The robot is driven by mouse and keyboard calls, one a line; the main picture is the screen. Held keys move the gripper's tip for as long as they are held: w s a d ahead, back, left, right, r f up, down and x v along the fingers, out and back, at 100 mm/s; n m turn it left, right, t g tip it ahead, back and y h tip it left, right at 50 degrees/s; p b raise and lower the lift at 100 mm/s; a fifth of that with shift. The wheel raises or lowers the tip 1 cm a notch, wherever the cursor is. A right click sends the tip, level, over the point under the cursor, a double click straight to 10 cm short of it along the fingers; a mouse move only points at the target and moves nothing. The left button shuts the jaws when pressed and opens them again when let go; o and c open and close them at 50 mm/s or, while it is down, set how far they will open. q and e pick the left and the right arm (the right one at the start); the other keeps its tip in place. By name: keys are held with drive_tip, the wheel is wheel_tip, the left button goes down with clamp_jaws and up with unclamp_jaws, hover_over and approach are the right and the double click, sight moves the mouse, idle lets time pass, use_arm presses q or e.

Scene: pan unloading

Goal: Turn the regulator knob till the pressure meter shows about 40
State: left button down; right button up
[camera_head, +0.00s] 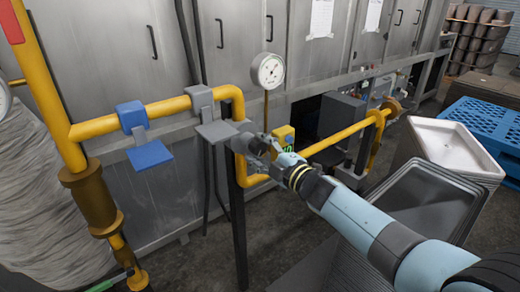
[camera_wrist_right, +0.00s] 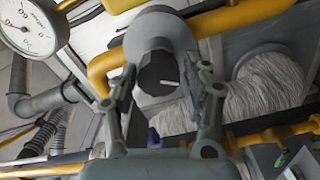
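The pressure meter (camera_head: 267,70) is a round white dial on a thin stem above the yellow pipe. It also shows at the upper left of the right wrist view (camera_wrist_right: 30,27), cut off by the edge; I cannot read its value surely. The regulator knob (camera_wrist_right: 158,74) is dark and faceted with a white mark, in front of a round grey body. My left gripper is out of view.
Yellow pipes carry a blue-handled valve (camera_head: 131,116) and a grey-handled valve (camera_head: 200,100) left of the gripper. A yellow box (camera_head: 283,134) with green digits is close behind it. Stacked trays (camera_head: 440,140) and a blue pallet (camera_head: 488,122) stand right.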

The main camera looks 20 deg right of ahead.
drive_tip(key=shift+o, duration=1.1)
drive_tip(key=v, duration=1.2)
drive_tip(key=shift+r, duration=0.1)
